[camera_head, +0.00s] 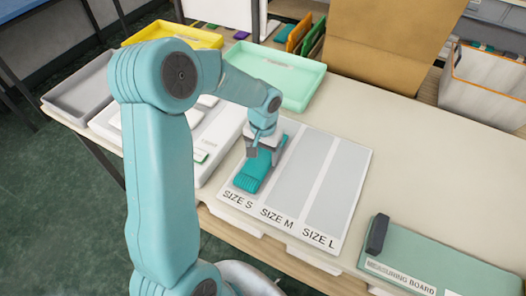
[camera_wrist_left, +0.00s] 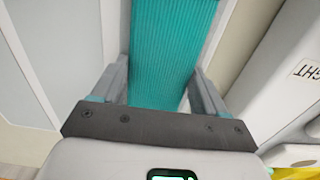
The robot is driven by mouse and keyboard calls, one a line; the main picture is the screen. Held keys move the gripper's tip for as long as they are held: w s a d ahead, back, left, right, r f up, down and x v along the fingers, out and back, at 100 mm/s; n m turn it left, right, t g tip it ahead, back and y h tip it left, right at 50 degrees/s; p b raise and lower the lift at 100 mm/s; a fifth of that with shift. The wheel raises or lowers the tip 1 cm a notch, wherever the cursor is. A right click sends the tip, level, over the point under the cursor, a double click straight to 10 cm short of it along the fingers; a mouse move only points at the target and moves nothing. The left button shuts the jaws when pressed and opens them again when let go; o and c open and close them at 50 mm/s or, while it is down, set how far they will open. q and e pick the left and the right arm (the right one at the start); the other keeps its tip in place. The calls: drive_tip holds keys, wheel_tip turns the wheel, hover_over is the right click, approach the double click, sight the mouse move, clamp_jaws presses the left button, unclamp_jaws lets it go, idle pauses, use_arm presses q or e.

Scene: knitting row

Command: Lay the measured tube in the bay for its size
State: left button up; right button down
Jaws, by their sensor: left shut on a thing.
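A teal ribbed knitted tube (camera_head: 251,178) lies along the SIZE S bay at the left of the white bay board (camera_head: 358,160). My left gripper (camera_head: 264,148) is over that bay with its jaws shut on the tube. In the left wrist view the tube (camera_wrist_left: 170,50) runs between the two fingers. Whether the tube rests fully on the bay floor or sits slightly above it I cannot tell. The SIZE M bay (camera_head: 292,180) and SIZE L bay (camera_head: 335,190) are empty. My right gripper is not in view.
A green measuring board (camera_head: 450,265) with a dark block (camera_head: 377,234) lies at the right front. A white device (camera_head: 218,150) stands left of the bays. Mint (camera_head: 285,100), yellow (camera_head: 212,40) and grey (camera_head: 70,92) trays are behind. The table's right middle is clear.

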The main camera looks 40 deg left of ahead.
sight(263, 155)
use_arm(q)
drive_tip(key=shift+f+b, duration=0.2)
drive_tip(key=shift+b, duration=0.1)
drive_tip(key=o, duration=1)
drive_tip(key=shift+r, duration=0.1)
drive_tip(key=shift+r+p, duration=0.2)
drive_tip(key=shift+p, duration=0.1)
wheel_tip(263, 155, up, 12)
